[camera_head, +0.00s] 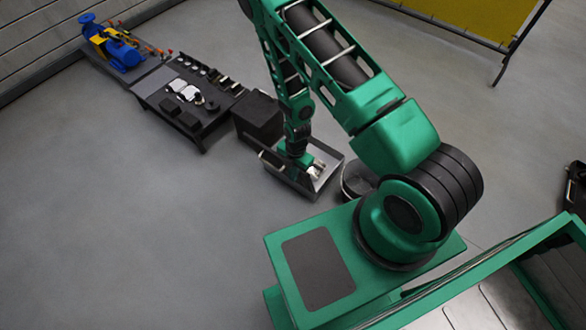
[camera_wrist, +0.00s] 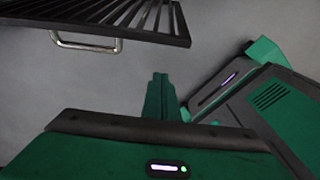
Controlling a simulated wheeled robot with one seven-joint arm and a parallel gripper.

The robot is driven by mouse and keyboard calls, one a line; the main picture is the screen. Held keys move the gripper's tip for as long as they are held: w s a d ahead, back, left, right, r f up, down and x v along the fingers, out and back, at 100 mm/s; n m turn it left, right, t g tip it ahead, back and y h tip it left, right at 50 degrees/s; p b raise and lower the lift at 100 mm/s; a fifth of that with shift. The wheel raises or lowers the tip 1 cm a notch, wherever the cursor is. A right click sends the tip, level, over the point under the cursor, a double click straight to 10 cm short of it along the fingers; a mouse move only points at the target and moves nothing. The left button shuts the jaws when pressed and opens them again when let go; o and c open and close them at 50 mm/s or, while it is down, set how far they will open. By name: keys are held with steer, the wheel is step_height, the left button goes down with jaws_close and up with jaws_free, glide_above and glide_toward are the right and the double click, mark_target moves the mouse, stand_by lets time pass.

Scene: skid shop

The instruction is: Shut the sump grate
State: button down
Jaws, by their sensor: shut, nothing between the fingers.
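The sump grate (camera_wrist: 105,18) shows in the wrist view as dark parallel bars at the upper left, with a bare metal loop handle (camera_wrist: 88,44) on its near edge. My gripper (camera_wrist: 160,78) is shut and empty, its green fingers below and right of the handle and apart from it in the picture. In the head view my gripper (camera_head: 306,164) is low over a shallow grey metal box (camera_head: 328,182) on the floor, which looks like the sump. Something pale lies by the gripper there. My wrist hides part of the box, and I cannot make out the grate's angle there.
A black box (camera_head: 258,120) stands just behind the grey box. A round dark container (camera_head: 358,180) is close on its right. A low dark table (camera_head: 190,100) with small parts and a blue pump (camera_head: 122,56) are at the upper left. Floor at the left is clear.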

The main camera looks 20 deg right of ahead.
steer(key=d, duration=0.1)
steer(key=w+d+f, duration=0.1)
steer(key=d+f, duration=0.1)
steer(key=shift+w+d, duration=0.1)
steer(key=shift+w, duration=0.3)
steer(key=shift+w, duration=0.1)
